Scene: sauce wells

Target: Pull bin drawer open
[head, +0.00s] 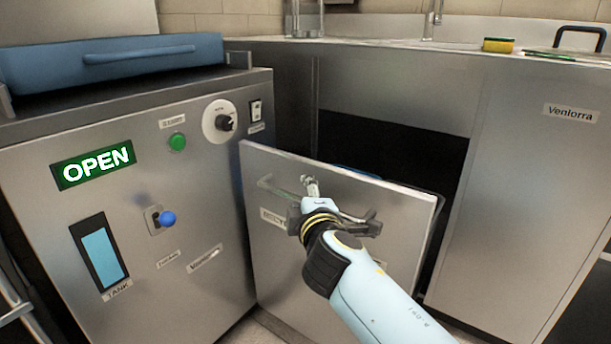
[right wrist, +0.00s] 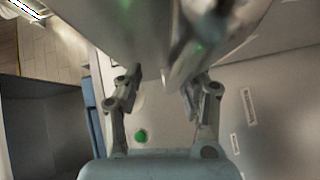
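The bin drawer's steel front panel (head: 345,190) stands out at an angle from the dark opening in the counter, so the drawer is partly open. A bar handle (head: 267,184) runs across the upper part of this panel. My right gripper (head: 312,186) is at the handle, in front of the panel, and my wrist hides part of it. In the right wrist view my right gripper's two fingers (right wrist: 162,88) lean inward on either side of blurred metal; they appear closed on the handle. My left gripper is in neither view.
A steel machine with a lit OPEN sign (head: 93,165), a green button (head: 177,142) and a blue lid (head: 110,62) stands close on the left. A dark opening (head: 390,150) lies behind the panel. A sponge (head: 498,45) lies on the counter.

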